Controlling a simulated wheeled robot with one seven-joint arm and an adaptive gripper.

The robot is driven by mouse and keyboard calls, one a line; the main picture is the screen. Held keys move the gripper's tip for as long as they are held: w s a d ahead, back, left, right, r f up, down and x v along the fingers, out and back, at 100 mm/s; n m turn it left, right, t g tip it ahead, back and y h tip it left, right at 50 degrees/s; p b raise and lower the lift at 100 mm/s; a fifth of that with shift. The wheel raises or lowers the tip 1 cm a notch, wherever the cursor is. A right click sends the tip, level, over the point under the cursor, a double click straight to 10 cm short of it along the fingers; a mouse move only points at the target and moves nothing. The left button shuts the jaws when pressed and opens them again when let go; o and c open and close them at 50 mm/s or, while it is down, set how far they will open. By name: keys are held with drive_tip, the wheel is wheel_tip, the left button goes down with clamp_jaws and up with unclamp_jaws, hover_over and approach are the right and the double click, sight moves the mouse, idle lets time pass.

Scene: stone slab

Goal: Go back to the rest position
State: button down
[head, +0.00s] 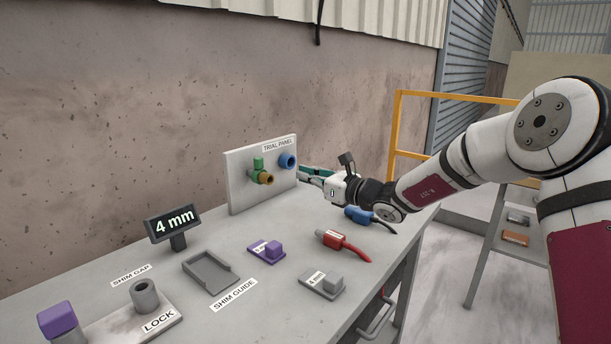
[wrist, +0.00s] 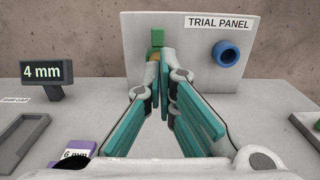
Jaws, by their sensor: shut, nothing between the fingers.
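My gripper (head: 304,171) is shut and empty, held above the slab in front of the trial panel (head: 240,195). In the wrist view its teal fingers meet at the tips (wrist: 160,66), pointing at the panel. The panel carries a green handle (head: 257,165) over a brass fitting (head: 264,178), and a blue ring socket (head: 287,161) to their right. In the wrist view the fingertips overlap the brass fitting and hide most of it. I cannot tell whether they touch it. My arm reaches in from the right, bent at the elbow.
A yellow rail (head: 396,130) is behind.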

drive_tip(key=s+a+r+n+g+h, duration=0.15)
drive_tip(key=s+n+g, duration=0.25)
drive_tip(key=s+n, duration=0.65)
drive_tip(key=s+r+n+g+h, duration=0.1)
drive_tip(key=s+r+n+g, duration=0.3)
drive_tip(key=s, duration=1.1)
drive_tip(key=s+d+f+n+h, duration=0.3)
drive_tip(key=s+d+n+h, duration=0.1)
drive_tip(key=s+d, duration=0.5)
drive_tip(key=s+d+f+n+g+h, duration=0.1)
drive_tip(key=s+d+f+n+h, duration=0.2)
drive_tip(key=s+d, duration=0.6)
drive_tip(key=s+d+f+n+h, duration=0.2)
drive_tip(key=s+d+n+h, duration=0.25)
drive_tip(key=s, duration=0.75)
wheel_tip(320, 180, up, 15)
drive_tip(key=t+p, duration=0.2)
drive_tip(key=p, duration=1.1)
drive_tip(key=shift+d+m, duration=0.3)
drive_tip(key=shift+d, duration=0.15)
